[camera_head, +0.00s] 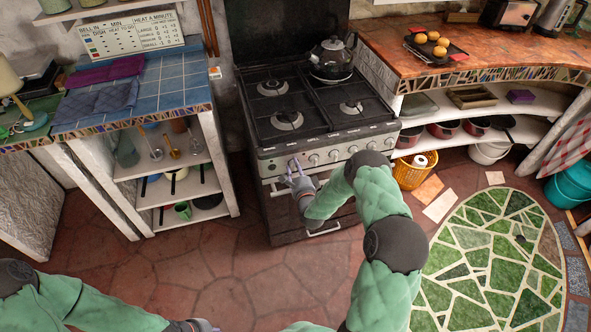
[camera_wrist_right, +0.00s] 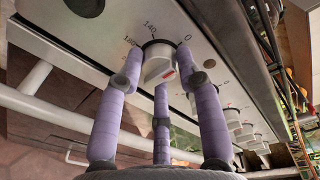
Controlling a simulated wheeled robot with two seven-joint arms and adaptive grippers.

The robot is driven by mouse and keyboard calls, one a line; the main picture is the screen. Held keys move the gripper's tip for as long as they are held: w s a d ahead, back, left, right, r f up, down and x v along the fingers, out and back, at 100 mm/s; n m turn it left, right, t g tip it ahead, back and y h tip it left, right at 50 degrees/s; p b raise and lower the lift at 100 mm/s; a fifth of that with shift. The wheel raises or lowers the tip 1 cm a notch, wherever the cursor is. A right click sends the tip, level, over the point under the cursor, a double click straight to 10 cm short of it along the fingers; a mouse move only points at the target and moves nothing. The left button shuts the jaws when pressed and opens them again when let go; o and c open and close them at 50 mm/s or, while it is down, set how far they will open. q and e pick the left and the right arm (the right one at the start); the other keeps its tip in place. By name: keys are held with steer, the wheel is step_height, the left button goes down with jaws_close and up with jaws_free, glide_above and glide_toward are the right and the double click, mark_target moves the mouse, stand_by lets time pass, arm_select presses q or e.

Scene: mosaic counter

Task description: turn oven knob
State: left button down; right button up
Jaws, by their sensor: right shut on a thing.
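The stove (camera_head: 322,122) stands against the back wall with a row of pale knobs along its front panel. My right gripper (camera_head: 294,170) reaches the leftmost knob on that panel. In the right wrist view, its purple fingers (camera_wrist_right: 163,74) are closed around the white oven knob (camera_wrist_right: 157,64), which has a red mark and a printed number scale around it. In the head view that knob is mostly hidden by the fingers. My left gripper (camera_head: 198,326) shows only in part at the bottom edge, away from the stove, and its fingers are not clear.
A kettle (camera_head: 332,56) stands on the back right of the hob. The oven door handle (camera_head: 323,229) runs below the panel. More knobs (camera_wrist_right: 236,122) line the panel beside the held one. A tiled counter (camera_head: 150,90) is at left; a yellow basket (camera_head: 412,174) is at right.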

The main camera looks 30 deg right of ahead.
steer(key=shift+a, duration=0.15)
steer(key=o, duration=1.1)
steer(key=shift+o, duration=0.2)
steer(key=f+v, duration=0.1)
steer(key=v, duration=1.1)
steer(key=shift+r, duration=0.45)
